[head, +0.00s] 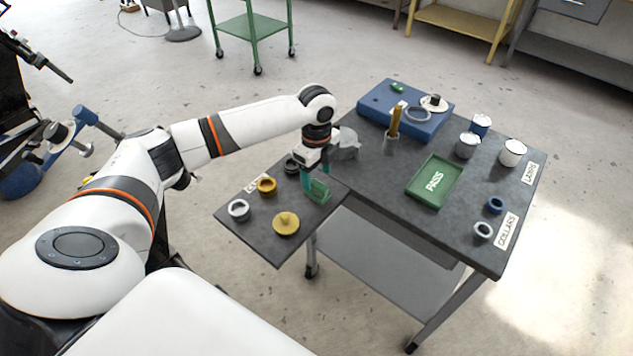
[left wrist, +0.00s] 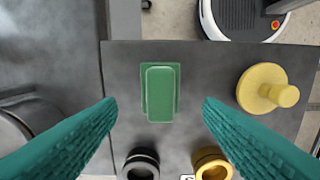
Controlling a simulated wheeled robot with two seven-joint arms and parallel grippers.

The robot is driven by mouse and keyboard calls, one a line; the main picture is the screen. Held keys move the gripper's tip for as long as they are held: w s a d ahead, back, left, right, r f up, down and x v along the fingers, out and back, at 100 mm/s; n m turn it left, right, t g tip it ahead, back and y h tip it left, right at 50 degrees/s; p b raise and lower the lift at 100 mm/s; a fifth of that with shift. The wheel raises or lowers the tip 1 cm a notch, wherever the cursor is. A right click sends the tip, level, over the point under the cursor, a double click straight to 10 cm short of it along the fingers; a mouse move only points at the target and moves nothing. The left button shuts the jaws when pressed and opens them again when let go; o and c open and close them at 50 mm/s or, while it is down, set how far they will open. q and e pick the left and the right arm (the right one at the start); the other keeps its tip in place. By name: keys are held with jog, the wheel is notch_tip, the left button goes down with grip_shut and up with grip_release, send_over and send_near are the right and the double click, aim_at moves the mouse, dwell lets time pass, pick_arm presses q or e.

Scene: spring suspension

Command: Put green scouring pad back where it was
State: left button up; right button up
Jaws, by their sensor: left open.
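A green block-like piece (head: 319,192), which looks like the scouring pad, is on the dark side table below my left gripper (head: 315,178). In the left wrist view this green piece (left wrist: 160,92) is a rounded rectangle over a slightly larger green base; I cannot tell whether these are one thing or two. My left gripper (left wrist: 159,108) is open, with its teal fingers to either side of the green piece and nothing between them touching it visibly. A smaller green object (head: 398,87) lies on the blue box. My right gripper is not in view.
On the side table (head: 258,237) are a yellow knobbed disc (head: 286,223), a yellow ring (head: 267,186), a silver ring (head: 238,210) and a black ring (head: 291,164). The main table holds a green PASS tray (head: 416,192), a blue box (head: 374,108), a cup (head: 391,145) and several cans.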

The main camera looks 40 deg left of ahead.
aim_at(317, 183)
pick_arm(q)
notch_tip(317, 183, up, 8)
dwell(0.6)
